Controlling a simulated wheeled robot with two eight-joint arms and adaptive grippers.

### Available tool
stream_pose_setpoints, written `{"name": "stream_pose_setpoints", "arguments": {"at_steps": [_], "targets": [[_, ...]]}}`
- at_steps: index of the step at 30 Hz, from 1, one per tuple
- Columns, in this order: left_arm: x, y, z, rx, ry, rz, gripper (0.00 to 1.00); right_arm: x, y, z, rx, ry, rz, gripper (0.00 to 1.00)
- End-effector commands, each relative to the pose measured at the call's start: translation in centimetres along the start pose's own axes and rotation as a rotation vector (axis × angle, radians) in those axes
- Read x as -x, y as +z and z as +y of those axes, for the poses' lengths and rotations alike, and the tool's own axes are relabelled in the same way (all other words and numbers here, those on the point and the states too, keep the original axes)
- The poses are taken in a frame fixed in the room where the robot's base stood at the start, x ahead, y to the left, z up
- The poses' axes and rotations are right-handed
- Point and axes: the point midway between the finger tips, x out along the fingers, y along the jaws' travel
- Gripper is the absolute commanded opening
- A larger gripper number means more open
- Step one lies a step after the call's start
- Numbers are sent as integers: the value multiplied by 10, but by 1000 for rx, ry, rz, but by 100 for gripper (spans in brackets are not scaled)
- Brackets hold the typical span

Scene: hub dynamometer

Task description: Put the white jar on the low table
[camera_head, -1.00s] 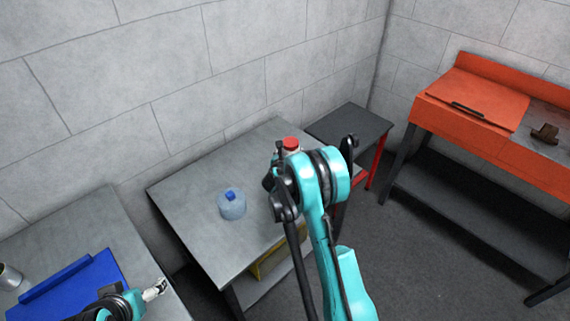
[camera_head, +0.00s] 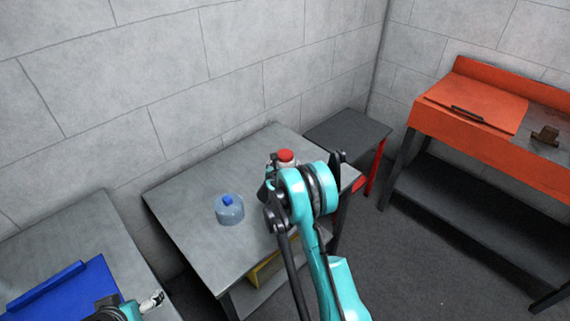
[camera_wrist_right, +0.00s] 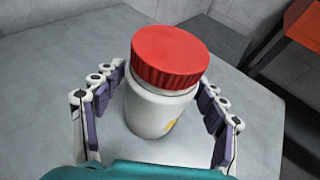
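The white jar (camera_wrist_right: 160,110) with a red lid (camera_wrist_right: 170,50) is upright between the fingers of my right gripper (camera_wrist_right: 160,105). Gaps show on both sides, so the gripper looks open around it. The jar appears to stand on a grey table (camera_wrist_right: 60,60). In the head view the red lid (camera_head: 286,155) shows behind my right gripper (camera_head: 308,180), over the right part of the grey table (camera_head: 190,190); the arm hides most of the jar. My left gripper (camera_head: 153,300) is at the lower left, too small to tell its state.
A small dark table (camera_head: 350,132) with red legs is behind on the right. An orange workbench (camera_head: 480,105) stands at far right. A blue tray (camera_head: 70,292) lies on the left table.

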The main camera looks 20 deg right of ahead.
Motion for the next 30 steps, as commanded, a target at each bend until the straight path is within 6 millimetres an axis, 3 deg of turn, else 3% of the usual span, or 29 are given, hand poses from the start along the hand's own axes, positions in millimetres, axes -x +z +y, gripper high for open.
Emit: {"name": "stream_pose_setpoints", "arguments": {"at_steps": [11,14,24,30], "targets": [[0,0,0,0,0,0,80,2,3,0,0,0,0,80],[6,-4,0,0,0,0,80,15,4,1,1,2,0,80],[26,-19,0,0,0,0,80,88,5,1,1,3,0,80],[32,-23,0,0,0,0,80,115,4,0,0,1,0,80]]}}
